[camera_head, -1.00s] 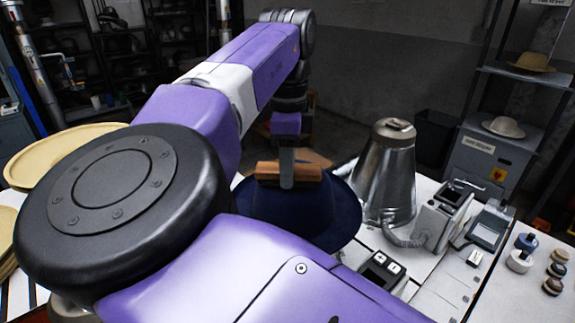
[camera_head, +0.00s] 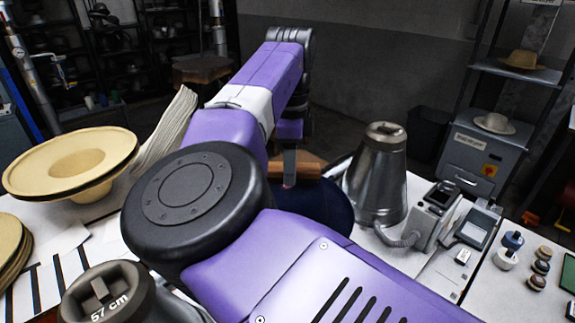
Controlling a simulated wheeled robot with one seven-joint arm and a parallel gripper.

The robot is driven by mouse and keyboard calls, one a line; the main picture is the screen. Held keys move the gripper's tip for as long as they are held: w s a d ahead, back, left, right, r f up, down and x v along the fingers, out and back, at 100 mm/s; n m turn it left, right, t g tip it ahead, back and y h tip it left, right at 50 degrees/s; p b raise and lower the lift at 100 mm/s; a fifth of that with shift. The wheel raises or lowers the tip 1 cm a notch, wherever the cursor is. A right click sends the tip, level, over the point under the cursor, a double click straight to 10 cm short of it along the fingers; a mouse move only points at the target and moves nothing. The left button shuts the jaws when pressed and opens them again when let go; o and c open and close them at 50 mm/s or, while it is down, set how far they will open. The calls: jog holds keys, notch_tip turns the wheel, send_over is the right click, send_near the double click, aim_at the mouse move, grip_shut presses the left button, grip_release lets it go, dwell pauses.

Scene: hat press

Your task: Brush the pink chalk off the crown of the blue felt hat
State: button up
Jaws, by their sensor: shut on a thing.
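The blue felt hat (camera_head: 328,205) sits on the table in the middle of the view, dark navy and largely covered by my arm. My gripper (camera_head: 289,180) is over the hat, shut on a brown wooden brush (camera_head: 308,167). The brush is at the hat's crown; I cannot tell whether its bristles touch the felt. The crown is mostly hidden behind the gripper, brush and arm, and I cannot make out the pink chalk for certain.
A metal steamer cone (camera_head: 376,180) with a hose stands close right of the hat. Devices (camera_head: 436,215) and several small knobs (camera_head: 540,267) lie farther right. A cream hat (camera_head: 35,178) and a block marked 57 cm (camera_head: 150,305) are at left.

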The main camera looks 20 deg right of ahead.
aim_at(282, 192)
jog(key=shift+w+d+p, duration=0.85)
jog(key=shift+d+p, duration=0.05)
jog(key=shift+d, duration=0.05)
jog(key=shift+p, duration=0.55)
jog(key=shift+s+a+f+p, duration=0.2)
jog(key=shift+s+a+p, duration=0.45)
jog(key=shift+s+a, duration=0.6)
jog(key=shift+s+a+p, duration=0.65)
jog(key=shift+s+a, duration=0.4)
jog(key=shift+a, duration=0.25)
jog(key=shift+r, duration=0.15)
